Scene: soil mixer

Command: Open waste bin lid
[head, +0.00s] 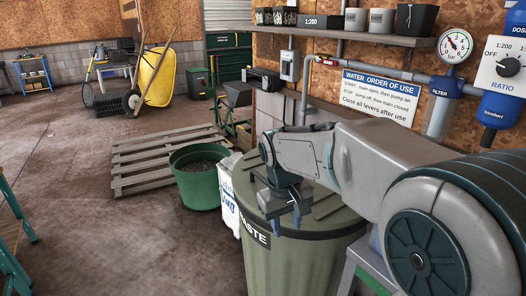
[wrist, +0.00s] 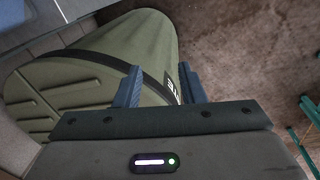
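The green waste bin (head: 285,265) stands at the lower middle of the head view, with a dark WASTE label on its front. Its ribbed green lid (head: 335,212) lies on top and looks closed. My gripper (head: 286,222) is over the lid's front left edge in the head view and hides part of it. In the wrist view the lid (wrist: 50,95) fills the left and the bin's body (wrist: 145,40) runs to the upper middle. My gripper (wrist: 160,72) has its two fingers apart, with the dark rim and label between them in the picture. Contact cannot be told.
A white sack (head: 229,200) and a green tub of dark soil (head: 203,185) stand left of the bin. A wooden pallet (head: 150,165) lies behind them. A wall with pipes and a shelf (head: 350,35) is at the right. The floor at left is free.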

